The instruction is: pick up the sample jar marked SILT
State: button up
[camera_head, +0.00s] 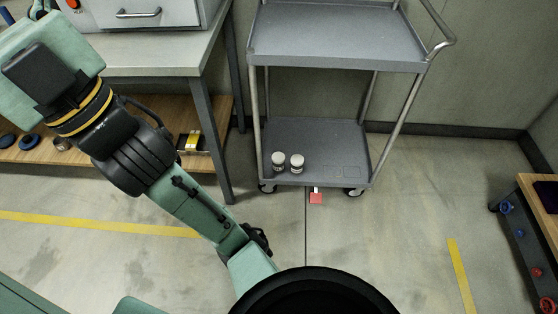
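Two small jars with white lids stand upright side by side on the lower shelf of a grey cart, near its front left corner. They are the left jar (278,162) and the right jar (297,164). Both have labels too small to read, so I cannot tell which is marked SILT. My green and black arm reaches up to the left, away from the cart. My gripper cannot be made out in this view.
The grey cart (335,45) has an empty top shelf above the jars. A workbench (160,60) stands left of it, with items on its wooden lower shelf (90,150). Open floor lies before the cart.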

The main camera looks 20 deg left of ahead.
aim_at(278, 158)
jog(key=i+j+z, duration=0.25)
jog(key=i+z, duration=0.15)
jog(key=i+j+z, duration=0.1)
jog(key=j, duration=0.25)
jog(key=i+j+z, duration=0.1)
jog(key=i+j, duration=0.25)
jog(key=j, duration=0.5)
jog(key=i+j, duration=0.1)
jog(key=j, duration=0.35)
